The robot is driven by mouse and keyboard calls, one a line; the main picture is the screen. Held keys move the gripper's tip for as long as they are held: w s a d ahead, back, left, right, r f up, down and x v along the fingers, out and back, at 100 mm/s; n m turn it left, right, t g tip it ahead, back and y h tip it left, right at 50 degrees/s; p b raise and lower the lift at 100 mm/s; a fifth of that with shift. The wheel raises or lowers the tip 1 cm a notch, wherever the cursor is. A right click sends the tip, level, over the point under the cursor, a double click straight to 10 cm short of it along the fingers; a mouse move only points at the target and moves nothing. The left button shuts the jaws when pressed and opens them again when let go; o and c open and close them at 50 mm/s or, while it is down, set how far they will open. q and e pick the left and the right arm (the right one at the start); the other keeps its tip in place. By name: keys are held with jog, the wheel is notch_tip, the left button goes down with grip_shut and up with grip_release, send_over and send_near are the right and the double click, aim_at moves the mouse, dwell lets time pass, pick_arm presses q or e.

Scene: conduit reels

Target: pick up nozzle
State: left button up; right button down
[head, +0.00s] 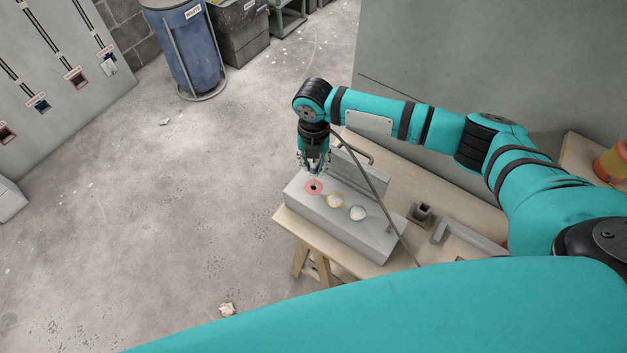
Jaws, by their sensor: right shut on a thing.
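My right gripper (314,170) points straight down over the left end of a grey block (367,236) on the wooden bench. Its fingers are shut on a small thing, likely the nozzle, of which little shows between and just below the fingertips. Directly below is a red-ringed dark opening (313,188) in the block's top. I cannot tell whether the nozzle is still inside that opening or just above it. My left gripper is not in view.
The wooden bench (388,174) also carries a small dark square socket (421,213) and grey metal pieces on the right. A thin grey rod slants beside the block. A blue barrel (188,50) and a grey bin (238,30) stand behind. Floor at left is mostly clear.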

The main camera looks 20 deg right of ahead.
jog(key=shift+r+p, duration=1.4)
jog(key=shift+r, duration=0.25)
